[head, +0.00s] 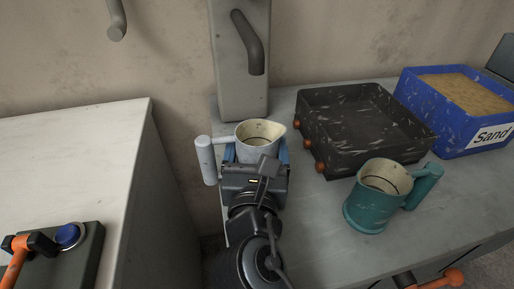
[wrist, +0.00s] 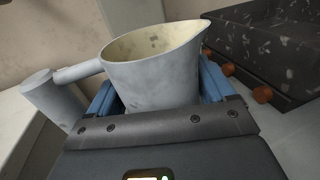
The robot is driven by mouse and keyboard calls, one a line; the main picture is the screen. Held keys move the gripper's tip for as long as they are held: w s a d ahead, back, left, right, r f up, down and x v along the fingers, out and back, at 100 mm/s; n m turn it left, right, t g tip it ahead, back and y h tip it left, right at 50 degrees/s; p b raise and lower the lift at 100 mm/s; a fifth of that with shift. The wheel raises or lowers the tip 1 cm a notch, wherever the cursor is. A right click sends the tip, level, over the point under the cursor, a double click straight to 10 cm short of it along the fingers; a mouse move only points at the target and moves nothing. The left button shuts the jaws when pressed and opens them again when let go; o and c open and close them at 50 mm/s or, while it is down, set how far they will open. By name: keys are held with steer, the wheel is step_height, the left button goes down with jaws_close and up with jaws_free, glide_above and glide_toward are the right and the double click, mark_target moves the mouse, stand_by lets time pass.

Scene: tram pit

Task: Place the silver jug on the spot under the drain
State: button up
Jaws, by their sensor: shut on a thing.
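The silver jug (head: 259,133) is a pale grey jug with a spout on the right and a thick handle on the left. My gripper (head: 255,152) is shut on its body, with a blue finger on each side; the wrist view also shows the jug (wrist: 152,75) upright between the fingers (wrist: 160,95). A grey upright unit with a curved dark spout (head: 249,43), which looks like the drain, stands just behind the jug. The spot under it is not clearly visible. I cannot tell whether the jug touches the counter.
A teal jug (head: 371,206) stands at the right on the grey counter (head: 310,228). Behind it are a black speckled tray (head: 340,163) with orange knobs and a blue sand box (head: 433,119). A separate pale counter (head: 70,150) with a blue button (head: 68,235) is at left.

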steer(key=shift+f, duration=0.55)
steer(key=o, duration=1.1)
steer(key=shift+s, duration=0.1)
steer(key=shift+s+b, duration=0.35)
steer(key=shift+s, duration=3.45)
